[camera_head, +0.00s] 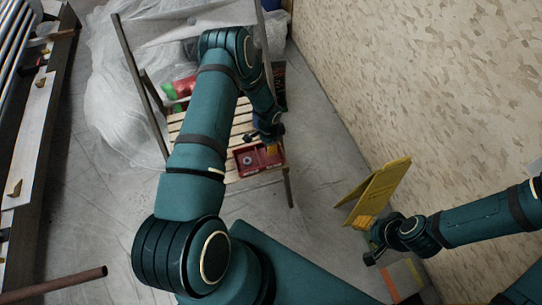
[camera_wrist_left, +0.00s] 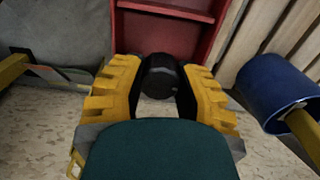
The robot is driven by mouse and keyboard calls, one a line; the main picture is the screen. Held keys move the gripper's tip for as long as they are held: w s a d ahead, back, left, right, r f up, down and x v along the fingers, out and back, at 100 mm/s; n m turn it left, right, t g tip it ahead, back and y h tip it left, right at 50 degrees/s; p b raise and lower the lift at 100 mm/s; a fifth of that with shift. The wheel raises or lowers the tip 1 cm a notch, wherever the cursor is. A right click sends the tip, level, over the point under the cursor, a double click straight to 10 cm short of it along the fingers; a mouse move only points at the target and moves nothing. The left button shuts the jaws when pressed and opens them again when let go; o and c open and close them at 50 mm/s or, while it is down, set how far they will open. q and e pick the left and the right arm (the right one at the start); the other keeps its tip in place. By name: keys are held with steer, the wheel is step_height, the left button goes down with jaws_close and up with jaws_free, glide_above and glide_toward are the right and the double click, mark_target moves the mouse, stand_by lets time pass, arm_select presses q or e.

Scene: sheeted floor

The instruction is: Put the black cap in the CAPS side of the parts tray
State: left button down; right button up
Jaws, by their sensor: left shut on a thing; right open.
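The black cap (camera_wrist_left: 160,76) is between the yellow fingers of my left gripper (camera_wrist_left: 161,88), which is shut on it in the left wrist view. The red parts tray (camera_head: 280,158) lies on a slatted wooden surface in the head view. My left gripper (camera_head: 270,148) is at the tray's far edge, and my wrist partly hides that area. The tray also shows beyond the cap in the left wrist view (camera_wrist_left: 160,36). A round grey part lies in its left portion in the head view. No side label is readable. My right gripper (camera_head: 369,248) is open, low at the right, away from the tray.
A blue cup (camera_wrist_left: 272,88) stands close to the right of my left gripper in the wrist view. Red and green items (camera_head: 180,89) lie on the slatted surface (camera_head: 196,124). A yellow folding sign (camera_head: 380,188) stands by the wall near my right gripper. Plastic sheeting covers the floor behind.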

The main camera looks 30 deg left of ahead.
arm_select(q)
step_height(320, 180, down, 6)
steer(key=shift+r+b, duration=0.1)
steer(key=shift+b, duration=0.55)
steer(key=shift+r, duration=0.1)
steer(key=c, duration=1)
jaws_free()
